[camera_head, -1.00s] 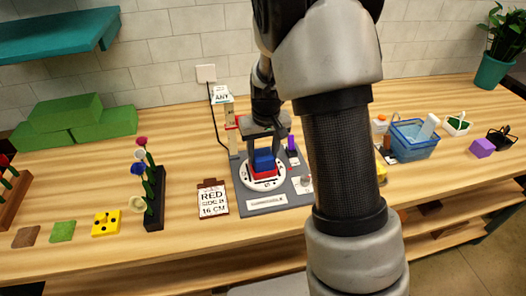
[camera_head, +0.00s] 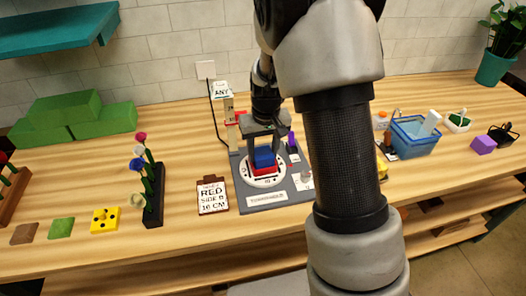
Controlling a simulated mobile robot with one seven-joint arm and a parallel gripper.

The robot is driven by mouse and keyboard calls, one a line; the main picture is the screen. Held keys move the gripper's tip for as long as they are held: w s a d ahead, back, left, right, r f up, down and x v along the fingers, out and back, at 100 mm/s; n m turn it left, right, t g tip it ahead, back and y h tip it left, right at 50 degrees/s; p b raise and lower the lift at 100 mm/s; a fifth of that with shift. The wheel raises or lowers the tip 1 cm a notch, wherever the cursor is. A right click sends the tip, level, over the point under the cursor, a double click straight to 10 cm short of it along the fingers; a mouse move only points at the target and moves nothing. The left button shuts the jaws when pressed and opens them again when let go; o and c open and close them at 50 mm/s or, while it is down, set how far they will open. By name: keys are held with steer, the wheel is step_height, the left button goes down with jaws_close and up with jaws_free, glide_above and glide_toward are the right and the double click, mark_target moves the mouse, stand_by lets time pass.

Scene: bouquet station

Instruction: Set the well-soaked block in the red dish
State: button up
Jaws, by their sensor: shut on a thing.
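My gripper (camera_head: 264,150) points down over the turntable at the middle of the bench. Its fingers are shut on a blue block (camera_head: 264,155). The block is upright, directly above the red dish (camera_head: 263,170), and its lower part appears to be within the dish's outline. I cannot tell whether it rests on the dish's floor. The dish sits on the white round plate (camera_head: 248,180) of the grey turntable base (camera_head: 268,200). My arm hides part of the area to the right.
A sign card (camera_head: 212,196) reading "RED SIDE B 16 CM" lies left of the turntable. A flower rack (camera_head: 155,198) and green blocks (camera_head: 70,120) are farther left. A blue basket (camera_head: 414,143) stands at right. A purple box (camera_head: 483,145) lies beyond it.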

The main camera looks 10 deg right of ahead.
stand_by(0.3)
steer(key=o, duration=1.6)
steer(key=shift+o, duration=0.2)
steer(key=shift+r, duration=0.1)
steer(key=shift+r+p, duration=2.35)
steer(key=shift+r, duration=1.1)
